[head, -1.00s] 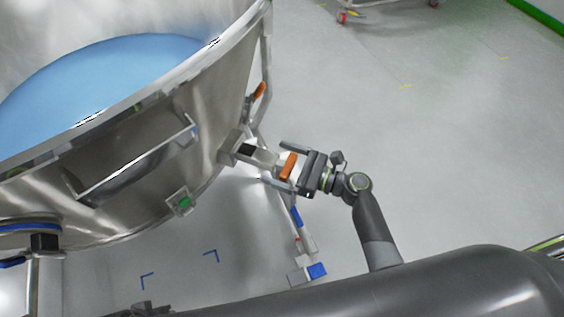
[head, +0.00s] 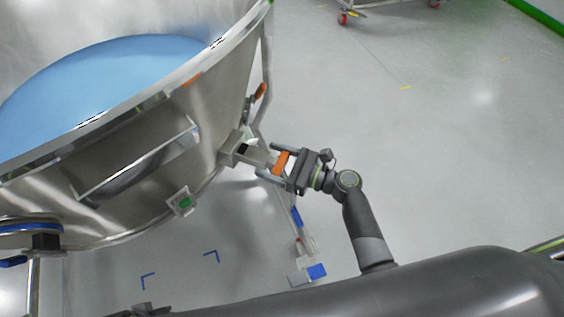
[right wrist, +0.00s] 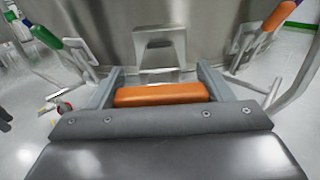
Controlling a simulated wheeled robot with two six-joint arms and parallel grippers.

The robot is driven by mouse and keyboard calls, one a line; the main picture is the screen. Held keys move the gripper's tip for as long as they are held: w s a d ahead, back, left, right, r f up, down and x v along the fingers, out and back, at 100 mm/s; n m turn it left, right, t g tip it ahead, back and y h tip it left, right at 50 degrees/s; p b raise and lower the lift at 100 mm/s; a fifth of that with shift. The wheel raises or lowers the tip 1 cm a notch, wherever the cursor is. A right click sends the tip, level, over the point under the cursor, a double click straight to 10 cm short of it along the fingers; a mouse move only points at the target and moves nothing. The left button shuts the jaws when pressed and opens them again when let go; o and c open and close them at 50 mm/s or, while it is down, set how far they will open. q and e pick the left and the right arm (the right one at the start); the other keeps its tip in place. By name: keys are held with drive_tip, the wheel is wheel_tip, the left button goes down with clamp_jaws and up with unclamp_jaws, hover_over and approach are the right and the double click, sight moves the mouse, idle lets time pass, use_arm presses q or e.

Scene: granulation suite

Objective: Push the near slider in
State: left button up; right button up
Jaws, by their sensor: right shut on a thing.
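The near slider (head: 258,157) is a pale metal bar with an orange handle (head: 281,162). It sticks out from a metal housing (head: 229,152) on the steel vessel's side. My right gripper (head: 268,161) is shut on the orange handle, one finger on each side. In the right wrist view the orange handle (right wrist: 160,95) lies crosswise between the two fingers, and the housing (right wrist: 160,48) is straight ahead, apart from the fingertips. A small dark part at the bottom edge of the head view may be my left gripper; its jaws do not show.
The big steel vessel (head: 105,215) with blue contents (head: 110,75) fills the left. Another orange handle (head: 260,92) is farther back on it. A leg with a blue-pedalled castor (head: 316,271) stands below the slider. The floor (head: 450,150) to the right is clear.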

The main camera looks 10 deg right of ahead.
drive_tip(key=x, duration=0.2)
drive_tip(key=shift+w+a, duration=0.15)
drive_tip(key=shift+a, duration=0.05)
drive_tip(key=o, duration=1.4)
drive_tip(key=shift+d, duration=0.1)
drive_tip(key=v, duration=1.7)
drive_tip(key=shift+s+d+p, duration=0.1)
drive_tip(key=shift+s+p, duration=0.15)
drive_tip(key=shift+p, duration=0.05)
